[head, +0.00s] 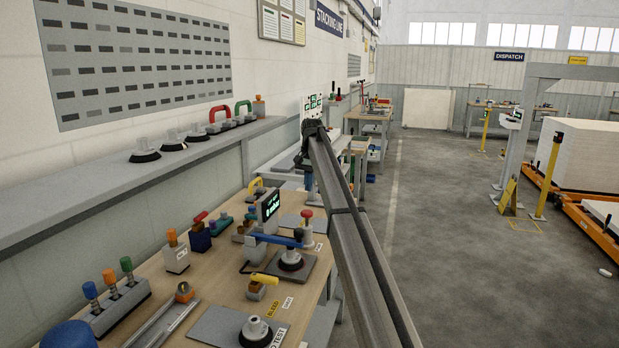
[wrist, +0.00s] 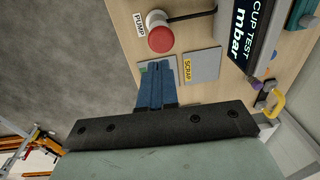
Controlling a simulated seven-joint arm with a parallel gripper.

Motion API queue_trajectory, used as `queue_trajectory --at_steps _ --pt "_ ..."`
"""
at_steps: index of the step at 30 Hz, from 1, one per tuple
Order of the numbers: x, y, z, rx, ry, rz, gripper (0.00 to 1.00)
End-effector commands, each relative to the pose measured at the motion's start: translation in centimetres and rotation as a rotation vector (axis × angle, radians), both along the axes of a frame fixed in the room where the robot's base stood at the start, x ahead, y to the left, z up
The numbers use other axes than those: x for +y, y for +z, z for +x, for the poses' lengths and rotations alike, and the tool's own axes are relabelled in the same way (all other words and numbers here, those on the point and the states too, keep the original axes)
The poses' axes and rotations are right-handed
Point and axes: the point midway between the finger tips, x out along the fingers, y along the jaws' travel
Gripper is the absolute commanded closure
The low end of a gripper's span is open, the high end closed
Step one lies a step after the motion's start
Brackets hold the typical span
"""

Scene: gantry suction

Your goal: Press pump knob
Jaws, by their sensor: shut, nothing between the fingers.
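The pump knob (wrist: 160,38) is a red round cap on a pale base, next to a PUMP label (wrist: 139,23) near the bench edge in the wrist view. In the head view, a red knob (head: 307,215) stands upright at the bench's right side. My gripper (wrist: 167,62) shows blue fingers pressed together with nothing between them. In the wrist picture the fingertips lie just below the knob and appear apart from it. In the head view my gripper (head: 309,187) is beyond the knob; its height above the bench is hard to judge.
A grey SCRAP pad (wrist: 203,66) lies right of the fingers, and a partly hidden green-marked pad (wrist: 148,69) lies behind them. A CUP TEST display (wrist: 252,32) stands to the right. Several coloured knobs and cups crowd the bench (head: 228,279). Open floor (head: 450,220) lies beyond its right edge.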

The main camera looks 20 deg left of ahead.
Motion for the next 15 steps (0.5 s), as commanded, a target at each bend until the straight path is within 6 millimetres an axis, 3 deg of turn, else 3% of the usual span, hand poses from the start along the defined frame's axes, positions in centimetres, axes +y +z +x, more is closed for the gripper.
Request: queue_trajectory --at_steps 6,15 --pt "0.2 -3.9 0.0 0.001 0.0 -0.001 1.0" --pt "0.5 -7.6 0.2 0.0 0.0 0.0 1.0"
